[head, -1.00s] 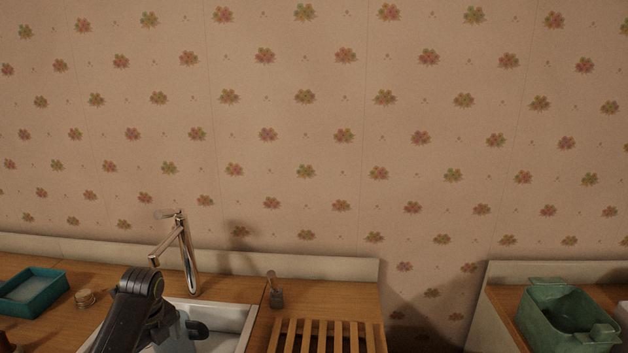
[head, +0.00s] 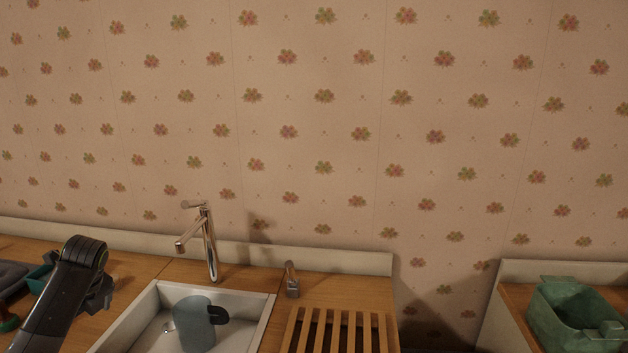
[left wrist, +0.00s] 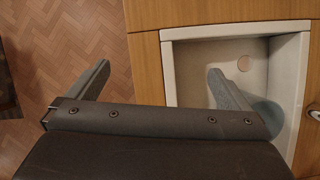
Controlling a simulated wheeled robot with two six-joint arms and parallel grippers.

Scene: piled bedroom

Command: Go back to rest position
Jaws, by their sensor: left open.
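My left arm (head: 62,295) reaches in from the lower left of the head view, over the counter to the left of the sink. My left gripper (left wrist: 160,85) is open in the left wrist view, with its two fingers wide apart and nothing between them. Its right finger overlaps the sink in that view, and its left finger is over the floor. A blue-grey mug with a dark handle (head: 194,328) stands in the white sink (head: 262,318), apart from my arm. My right gripper is not in view.
A chrome tap (head: 210,248) rises behind the sink. A small metal dispenser (head: 291,280) and a slatted wooden rack (head: 338,325) are to its right. A gap separates this counter from another with a green container (head: 568,318). A teal tray (head: 38,278) is partly behind my arm.

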